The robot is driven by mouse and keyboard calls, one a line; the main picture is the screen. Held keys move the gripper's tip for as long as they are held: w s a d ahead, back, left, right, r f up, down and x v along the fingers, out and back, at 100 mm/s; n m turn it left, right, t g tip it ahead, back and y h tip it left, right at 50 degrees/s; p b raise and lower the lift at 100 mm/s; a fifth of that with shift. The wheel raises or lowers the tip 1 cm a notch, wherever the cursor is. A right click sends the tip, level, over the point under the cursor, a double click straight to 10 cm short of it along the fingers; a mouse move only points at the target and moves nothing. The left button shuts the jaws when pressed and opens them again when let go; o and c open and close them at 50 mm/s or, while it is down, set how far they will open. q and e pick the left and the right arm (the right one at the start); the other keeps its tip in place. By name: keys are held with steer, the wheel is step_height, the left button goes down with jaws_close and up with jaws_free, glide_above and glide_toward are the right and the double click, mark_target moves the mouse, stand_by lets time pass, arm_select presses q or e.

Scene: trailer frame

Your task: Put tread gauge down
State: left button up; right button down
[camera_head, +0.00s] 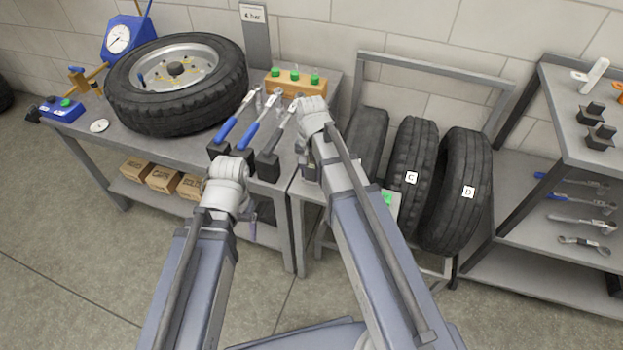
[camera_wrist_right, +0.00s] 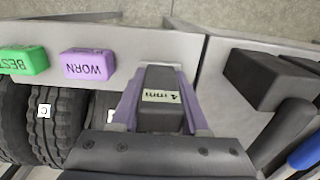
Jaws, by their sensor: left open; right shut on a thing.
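The tread gauge (camera_wrist_right: 160,112) is a dark block with a pale label reading "4 mm". In the right wrist view it sits between the two purple fingers of my right gripper (camera_wrist_right: 161,85), which is shut on it. It is over a grey top; I cannot tell whether it touches. In the head view my right gripper (camera_head: 310,170) is mostly hidden behind its wrist, near the bench's right end. My left gripper (camera_head: 250,218) is open in front of the bench, largely hidden by its own wrist.
A green BEST block (camera_wrist_right: 22,62) and a purple WORN block (camera_wrist_right: 88,65) lie beside the gauge. Tyres (camera_head: 410,165) stand in a rack to the right. Blue-handled tools (camera_head: 258,134) in dark holders stand on the bench (camera_head: 180,150), along with a large wheel (camera_head: 180,105).

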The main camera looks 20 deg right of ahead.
arm_select(q)
steer(key=shift+f, duration=0.7)
arm_select(e)
steer(key=shift+f, duration=0.7)
steer(key=shift+f+b, duration=0.25)
steer(key=shift+b, duration=0.2)
arm_select(q)
steer(key=shift+f, duration=0.15)
arm_select(e)
steer(key=shift+c, duration=2)
jaws_free()
steer(key=shift+r, duration=0.1)
step_height(320, 180, up, 12)
steer(key=p, duration=1.2)
steer(key=shift+r+p, duration=0.2)
steer(key=shift+p, duration=0.1)
arm_select(q)
step_height(320, 180, up, 12)
arm_select(e)
steer(key=s+a+n+h, duration=0.1)
steer(key=s+a+n, duration=0.9)
steer(key=s, duration=0.4)
steer(key=shift+s+a+n, duration=0.15)
steer(key=shift+a+n, duration=0.1)
steer(key=shift+n, duration=0.05)
arm_select(q)
steer(key=shift+r, duration=0.2)
